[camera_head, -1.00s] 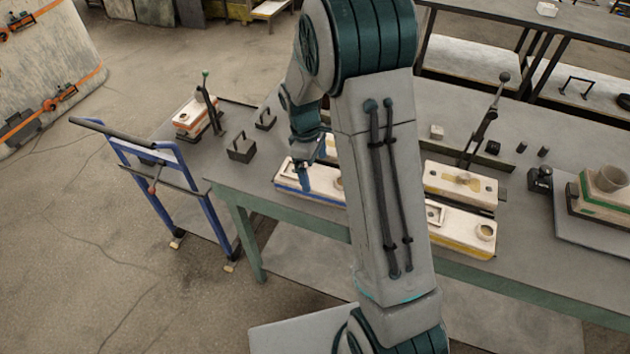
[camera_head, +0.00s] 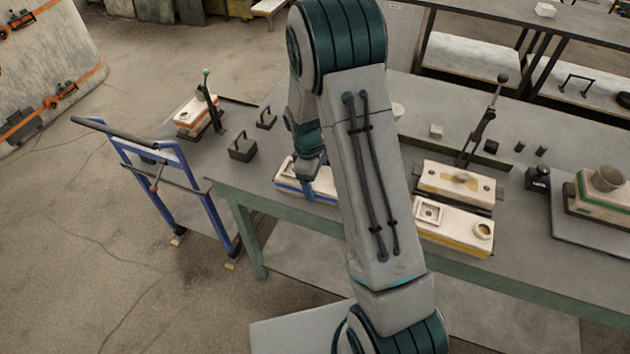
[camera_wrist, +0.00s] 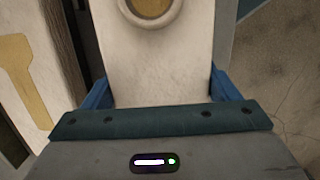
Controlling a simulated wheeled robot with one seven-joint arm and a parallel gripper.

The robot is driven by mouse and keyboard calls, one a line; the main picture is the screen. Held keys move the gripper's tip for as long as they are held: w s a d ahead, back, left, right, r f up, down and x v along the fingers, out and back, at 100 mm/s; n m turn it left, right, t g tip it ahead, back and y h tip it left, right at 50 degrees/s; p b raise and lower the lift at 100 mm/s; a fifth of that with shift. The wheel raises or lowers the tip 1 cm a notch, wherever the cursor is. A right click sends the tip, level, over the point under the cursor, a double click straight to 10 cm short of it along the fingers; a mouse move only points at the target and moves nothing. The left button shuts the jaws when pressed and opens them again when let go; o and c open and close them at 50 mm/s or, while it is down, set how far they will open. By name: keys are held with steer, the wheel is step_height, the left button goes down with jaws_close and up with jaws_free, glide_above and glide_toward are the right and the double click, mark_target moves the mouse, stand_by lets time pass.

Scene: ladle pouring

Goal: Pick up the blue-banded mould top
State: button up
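The blue-banded mould top (camera_head: 327,181) is a pale block with a blue stripe along its lower side, at the table's left front edge. My gripper (camera_head: 309,179) is down at this block in the head view and partly covers it. Contact cannot be made out. My arm hides the block's right end in the head view.
A pale part with a yellow channel (camera_wrist: 25,80) lies left of the block in the wrist view. Yellow-banded mould pieces (camera_head: 456,226) stand right of my arm. Dark handled weights (camera_head: 242,148) sit behind left. A blue-framed trolley (camera_head: 215,208) stands at the table's left end.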

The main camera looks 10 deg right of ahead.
steer(key=shift+w+r, duration=0.1)
steer(key=shift+r, duration=0.15)
steer(key=shift+c, duration=0.2)
steer(key=shift+r+b, duration=0.45)
steer(key=shift+r, duration=1.2)
steer(key=s+d+r+b, duration=0.1)
steer(key=d+r+b, duration=0.1)
steer(key=d+r, duration=0.5)
steer(key=d, duration=0.4)
steer(key=shift+s+d+r, duration=0.2)
steer(key=shift+d, duration=0.15)
